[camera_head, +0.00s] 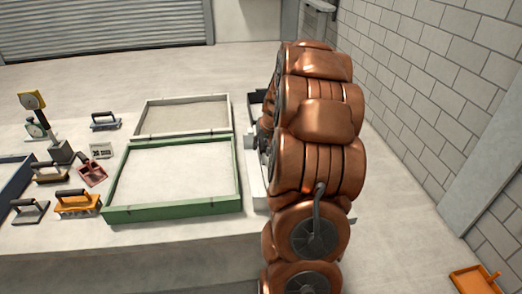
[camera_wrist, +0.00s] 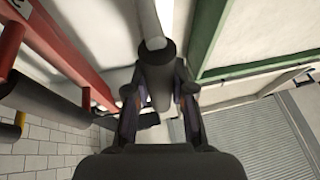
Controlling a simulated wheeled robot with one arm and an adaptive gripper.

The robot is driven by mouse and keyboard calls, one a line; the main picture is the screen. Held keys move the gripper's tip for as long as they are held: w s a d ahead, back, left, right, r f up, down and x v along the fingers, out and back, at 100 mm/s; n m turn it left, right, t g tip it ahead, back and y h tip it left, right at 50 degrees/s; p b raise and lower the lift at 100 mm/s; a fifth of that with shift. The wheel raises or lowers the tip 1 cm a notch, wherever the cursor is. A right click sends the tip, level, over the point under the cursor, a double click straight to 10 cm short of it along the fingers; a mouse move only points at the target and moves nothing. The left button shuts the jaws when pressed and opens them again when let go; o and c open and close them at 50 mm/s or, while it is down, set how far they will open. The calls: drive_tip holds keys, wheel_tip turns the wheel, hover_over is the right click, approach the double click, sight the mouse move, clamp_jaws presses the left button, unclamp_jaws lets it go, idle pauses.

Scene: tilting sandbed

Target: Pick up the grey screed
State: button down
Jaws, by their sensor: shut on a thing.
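My gripper (camera_wrist: 159,90) is shut on the dark round grip of the grey screed (camera_wrist: 149,22), one finger on each side of it, in the wrist view. A light grey bar runs from the grip to the top edge of that view, where it is cut off. I cannot tell whether the screed is clear of its support. In the head view my copper arm hides the gripper and most of what lies behind it.
In the wrist view a red tool (camera_wrist: 62,45) with dark grips is close on the left. The green-framed sand tray (camera_head: 172,209) lies left of my arm, a pale-framed tray (camera_head: 185,101) behind it. Several hand tools, including an orange float (camera_head: 76,203), stand further left. A block wall (camera_head: 440,80) rises on the right.

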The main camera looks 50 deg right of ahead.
drive_tip(key=shift+r, duration=0.15)
drive_tip(key=shift+r+p, duration=0.2)
drive_tip(key=shift+p, duration=0.2)
drive_tip(key=shift+r+b, duration=0.9)
drive_tip(key=shift+r, duration=0.65)
drive_tip(key=w+a+r+b, duration=0.1)
drive_tip(key=a+b, duration=0.2)
drive_tip(key=a, duration=1.3)
drive_tip(key=shift+w+r+b, duration=0.3)
drive_tip(key=shift+r, duration=0.05)
drive_tip(key=c, duration=1.6)
unclamp_jaws()
clamp_jaws()
drive_tip(key=shift+s, duration=0.1)
